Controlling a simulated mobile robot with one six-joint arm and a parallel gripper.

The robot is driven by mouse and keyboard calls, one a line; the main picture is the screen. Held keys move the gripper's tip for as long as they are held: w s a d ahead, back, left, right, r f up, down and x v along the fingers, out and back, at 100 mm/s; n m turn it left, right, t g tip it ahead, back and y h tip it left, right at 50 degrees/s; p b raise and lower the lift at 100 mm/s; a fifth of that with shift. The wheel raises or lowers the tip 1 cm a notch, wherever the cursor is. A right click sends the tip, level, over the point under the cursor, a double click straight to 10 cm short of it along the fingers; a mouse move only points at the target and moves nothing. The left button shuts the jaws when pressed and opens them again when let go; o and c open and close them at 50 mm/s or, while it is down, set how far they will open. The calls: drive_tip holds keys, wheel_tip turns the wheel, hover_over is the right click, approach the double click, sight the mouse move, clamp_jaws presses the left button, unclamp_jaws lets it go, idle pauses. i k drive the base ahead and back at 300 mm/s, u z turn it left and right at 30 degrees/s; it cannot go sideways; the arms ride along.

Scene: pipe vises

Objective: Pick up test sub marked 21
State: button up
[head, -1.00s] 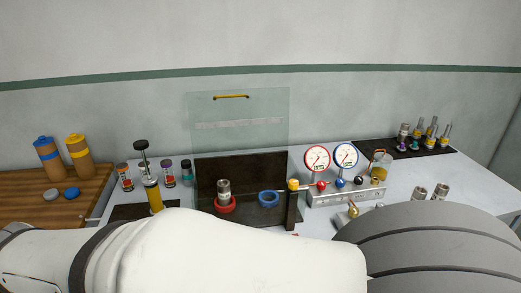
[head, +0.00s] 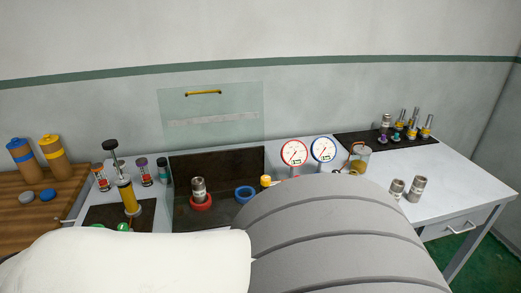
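Several metal cylinders that look like test subs are in view, but no number is legible, so I cannot tell which is marked 21. One grey cylinder (head: 198,187) stands upright in a red ring (head: 201,203) on a dark tray. Two more, a shorter one (head: 397,189) and a taller one (head: 417,189), stand upright side by side on the right of the grey table. Several smaller fittings (head: 411,126) stand on a black mat at the back right. My gripper is out of view; my white and grey arm fills the lower middle.
A red gauge (head: 294,152), a blue gauge (head: 323,149) and an amber jar (head: 361,158) stand behind my arm. A yellow hand pump (head: 128,196) stands left.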

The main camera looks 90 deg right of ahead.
sight(419, 183)
drive_tip(key=k, duration=2.85)
drive_tip(key=z, duration=2.6)
drive_tip(key=i, duration=1.05)
